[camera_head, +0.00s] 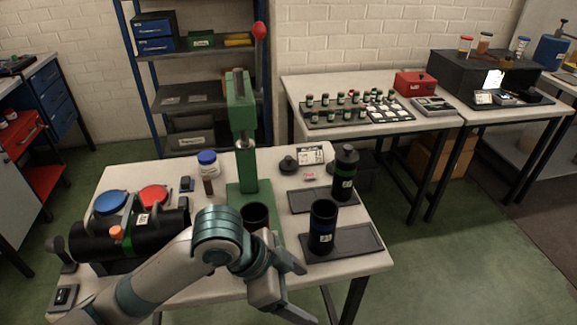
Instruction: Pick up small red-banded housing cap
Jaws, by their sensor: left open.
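My left gripper (305,296) is open and empty at the front edge of the near table, low in the picture, in front of the cylinders. I cannot make out a red-banded cap for certain. A small dark cap (288,164) with a knob lies at the back right of the table, far from my gripper; no red band shows on it. A small reddish item (309,173) is beside it, too small to identify. My right gripper is out of view.
A green press (241,115) with a red knob stands mid-table, with an open dark cylinder (257,215) at its base. A black machine (110,235), blue and red round lids and a blue-capped jar (208,163) are on the left. Several vials stand on the back table.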

